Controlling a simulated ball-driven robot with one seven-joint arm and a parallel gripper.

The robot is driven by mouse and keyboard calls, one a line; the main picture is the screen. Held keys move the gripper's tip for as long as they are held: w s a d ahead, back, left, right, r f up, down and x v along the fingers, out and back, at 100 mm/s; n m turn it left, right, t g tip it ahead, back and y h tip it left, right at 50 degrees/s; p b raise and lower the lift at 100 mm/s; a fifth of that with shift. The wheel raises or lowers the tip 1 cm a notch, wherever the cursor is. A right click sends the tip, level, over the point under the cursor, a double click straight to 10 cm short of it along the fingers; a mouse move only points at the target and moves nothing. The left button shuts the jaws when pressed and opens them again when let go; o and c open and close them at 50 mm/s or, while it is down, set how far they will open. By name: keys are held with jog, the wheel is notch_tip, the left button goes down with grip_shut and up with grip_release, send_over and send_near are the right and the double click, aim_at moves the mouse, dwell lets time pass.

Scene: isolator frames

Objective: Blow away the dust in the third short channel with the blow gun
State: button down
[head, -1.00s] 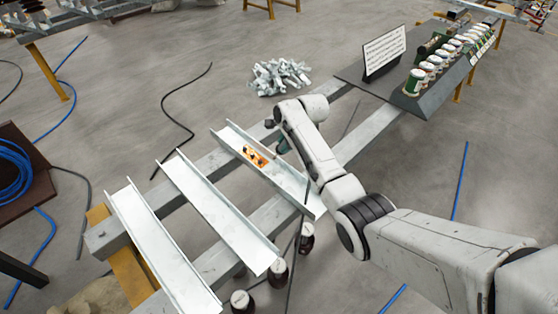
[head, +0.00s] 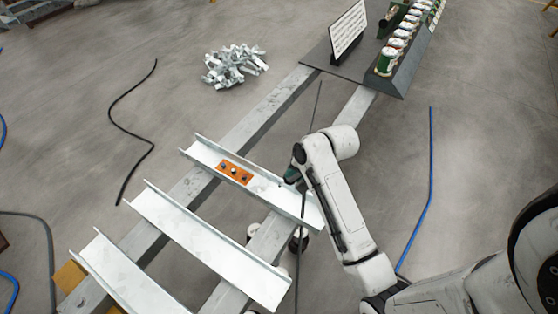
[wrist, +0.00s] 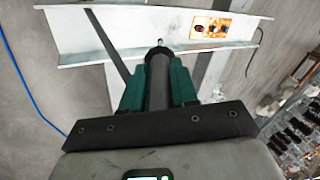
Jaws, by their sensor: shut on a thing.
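The third short channel (head: 270,192) is a pale metal trough, the farthest of the three in the head view. An orange plate (head: 235,172) with several small dark and pale spots lies in it. I cannot tell whether any spots are dust. My gripper (head: 292,174) is over the channel, right of the plate. In the wrist view, the green fingers of my gripper (wrist: 157,88) are shut around the dark blow gun (wrist: 158,68). Its tip points toward the channel (wrist: 95,32), left of the orange plate (wrist: 210,27).
Two more channels (head: 200,238) lie parallel on the grey rails (head: 262,112). Dark cables and a blue hose (head: 431,185) lie on the floor. A pile of metal pieces (head: 233,66) lies behind.

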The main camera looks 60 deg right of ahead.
aim_at(289, 181)
jog(key=shift+b+x, duration=0.9)
jog(key=shift+x, duration=0.85)
jog(key=b+x, duration=0.2)
jog(key=shift+f+b, duration=0.3)
jog(key=shift+b, duration=0.1)
jog(key=shift+w+f, duration=0.4)
jog(key=shift+f, duration=0.65)
